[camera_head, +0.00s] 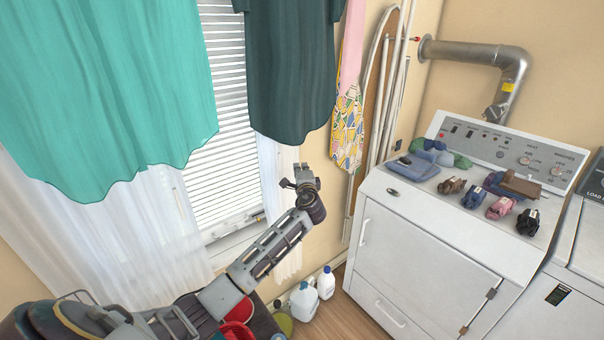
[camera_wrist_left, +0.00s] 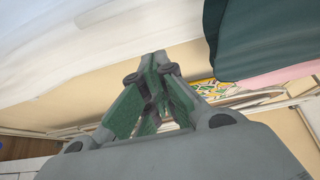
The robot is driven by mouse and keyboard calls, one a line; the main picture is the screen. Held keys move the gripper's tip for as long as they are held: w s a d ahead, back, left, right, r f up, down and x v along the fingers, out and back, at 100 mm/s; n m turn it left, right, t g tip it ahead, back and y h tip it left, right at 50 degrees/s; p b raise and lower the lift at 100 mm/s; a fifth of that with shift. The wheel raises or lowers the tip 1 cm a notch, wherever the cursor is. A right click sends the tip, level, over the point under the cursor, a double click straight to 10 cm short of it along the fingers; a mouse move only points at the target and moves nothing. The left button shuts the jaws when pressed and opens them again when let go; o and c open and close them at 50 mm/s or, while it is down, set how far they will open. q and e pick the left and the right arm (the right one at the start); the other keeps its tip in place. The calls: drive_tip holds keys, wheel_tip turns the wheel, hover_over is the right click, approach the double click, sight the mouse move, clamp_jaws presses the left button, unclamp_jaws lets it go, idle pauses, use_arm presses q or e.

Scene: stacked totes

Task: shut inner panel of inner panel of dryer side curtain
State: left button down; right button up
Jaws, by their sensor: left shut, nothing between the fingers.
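The dryer side curtain (camera_head: 287,258) is a narrow white sheer strip at the right edge of the window, partly hidden behind my left arm and the dark green garment. The wider white curtain panel (camera_head: 110,245) hangs on the left side of the window. My left gripper (camera_head: 295,181) is raised in front of the wall just right of the dryer side curtain, below the dark green garment. In the left wrist view the gripper (camera_wrist_left: 154,62) is shut and empty, with white fabric (camera_wrist_left: 90,45) beyond it. I cannot tell whether it touches the fabric. My right gripper is not in view.
A teal garment (camera_head: 110,80) and a dark green garment (camera_head: 290,75) hang over the window. An ironing board (camera_head: 375,90) leans by the wall. The white dryer (camera_head: 410,250) holds folded clothes on top. White jugs (camera_head: 304,300) stand on the floor near my arm.

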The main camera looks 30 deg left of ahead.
use_arm(q)
drive_tip(key=a, duration=0.1)
drive_tip(key=a+p, duration=0.1)
drive_tip(key=a, duration=0.2)
drive_tip(key=shift+s+a, duration=0.1)
drive_tip(key=shift+s, duration=0.25)
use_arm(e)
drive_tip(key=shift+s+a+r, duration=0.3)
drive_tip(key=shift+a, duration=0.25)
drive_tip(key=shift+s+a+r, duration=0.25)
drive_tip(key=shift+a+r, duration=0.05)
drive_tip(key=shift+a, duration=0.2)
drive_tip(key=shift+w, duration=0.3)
use_arm(q)
drive_tip(key=shift+s+a, duration=0.1)
drive_tip(key=shift+s, duration=0.05)
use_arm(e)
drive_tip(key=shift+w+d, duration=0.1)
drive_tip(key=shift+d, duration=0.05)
